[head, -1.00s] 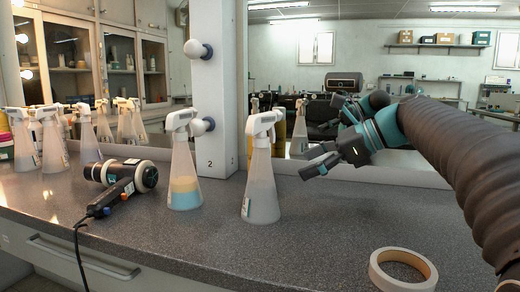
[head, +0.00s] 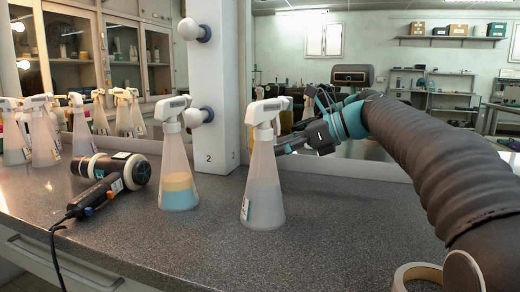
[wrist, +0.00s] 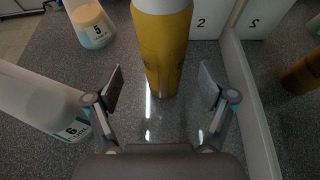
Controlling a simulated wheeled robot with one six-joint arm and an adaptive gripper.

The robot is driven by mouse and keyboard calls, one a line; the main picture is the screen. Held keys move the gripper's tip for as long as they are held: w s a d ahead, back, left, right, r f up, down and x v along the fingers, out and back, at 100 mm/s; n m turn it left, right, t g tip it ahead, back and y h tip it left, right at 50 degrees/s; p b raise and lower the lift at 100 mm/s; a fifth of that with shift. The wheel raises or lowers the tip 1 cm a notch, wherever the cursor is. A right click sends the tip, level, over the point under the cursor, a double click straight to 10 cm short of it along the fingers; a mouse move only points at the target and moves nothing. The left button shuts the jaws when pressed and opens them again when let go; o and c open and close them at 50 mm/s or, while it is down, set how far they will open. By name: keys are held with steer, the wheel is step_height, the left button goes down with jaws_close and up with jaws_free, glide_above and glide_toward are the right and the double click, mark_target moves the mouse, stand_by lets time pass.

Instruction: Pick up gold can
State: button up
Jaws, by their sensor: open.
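The gold can (wrist: 163,45) stands upright in the wrist view, straight ahead of my gripper (wrist: 162,88). The gripper is open, with one finger to each side of the can's line and the can just beyond the fingertips. In the head view my gripper (head: 295,143) is at the mirror side of the clear spray bottle, which partly hides its fingers. The can itself seems hidden behind that bottle there; a gold patch right of the bottle's head looks like its reflection.
The clear spray bottle (head: 263,185), marked 6 (wrist: 45,105), stands close left of my gripper. The blue-and-yellow bottle (head: 178,185) is farther left. A mirror (wrist: 290,90) runs along the right. A hair dryer (head: 115,170) and tape roll (head: 415,275) lie on the counter.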

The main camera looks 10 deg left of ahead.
steer(key=shift+b+x, duration=0.45)
steer(key=shift+x, duration=2.15)
steer(key=shift+w+r, duration=0.2)
steer(key=shift+r, duration=0.05)
steer(key=c, duration=1.4)
